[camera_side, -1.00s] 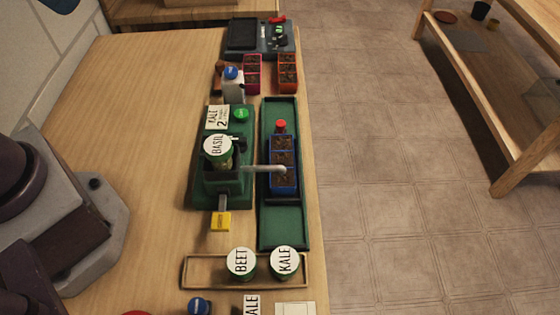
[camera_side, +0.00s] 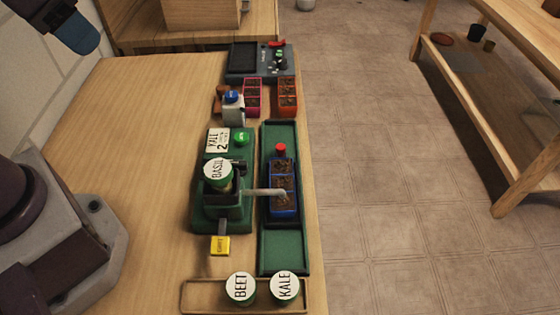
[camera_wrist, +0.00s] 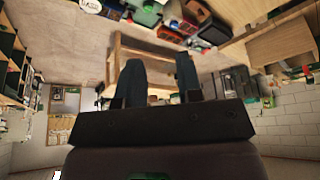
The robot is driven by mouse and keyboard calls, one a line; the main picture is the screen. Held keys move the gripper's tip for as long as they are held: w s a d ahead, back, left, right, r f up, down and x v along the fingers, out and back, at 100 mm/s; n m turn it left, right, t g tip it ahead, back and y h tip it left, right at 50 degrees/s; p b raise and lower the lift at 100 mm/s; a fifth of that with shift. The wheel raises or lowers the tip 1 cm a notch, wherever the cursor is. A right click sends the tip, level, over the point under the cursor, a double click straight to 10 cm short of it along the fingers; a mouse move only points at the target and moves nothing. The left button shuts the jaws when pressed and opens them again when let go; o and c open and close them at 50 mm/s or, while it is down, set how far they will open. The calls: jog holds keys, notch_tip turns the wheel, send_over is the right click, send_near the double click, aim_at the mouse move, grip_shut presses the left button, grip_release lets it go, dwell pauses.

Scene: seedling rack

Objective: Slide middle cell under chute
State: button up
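The blue seedling tray (camera_side: 272,202) with brown soil-filled cells sits in the green track (camera_side: 283,247), a red knob (camera_side: 281,148) at its far end. The grey chute (camera_side: 262,192) reaches right from the green dispenser (camera_side: 222,212), and its tip is over the tray's nearer part. I cannot tell exactly which cell is under the tip. A BASIL canister (camera_side: 217,171) stands on the dispenser. My gripper (camera_wrist: 160,75) is open and empty in the wrist view, fingers apart. A dark, blue-tipped part of my arm shows at the side view's top left, away from the tray.
Pink and orange trays (camera_side: 287,89) and a grey console (camera_side: 262,60) stand beyond the track. A yellow block (camera_side: 220,245) is at the dispenser's front. BEET (camera_side: 240,287) and KALE (camera_side: 285,286) canisters stand in a wooden holder. The table left of the dispenser is clear.

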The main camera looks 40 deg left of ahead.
jog(key=w+d+f+n+g+h, duration=0.1)
jog(key=w+f+n+g, duration=0.1)
jog(key=w+f, duration=0.35)
jog(key=w+d+f+n+g, duration=0.1)
jog(key=w+d+f+g, duration=0.15)
jog(key=w, duration=0.55)
jog(key=n+g+h, duration=0.2)
jog(key=n+h, duration=0.1)
jog(key=n, duration=0.8)
send_near(280, 145)
jog(key=x, duration=0.9)
jog(key=shift+c, duration=0.2)
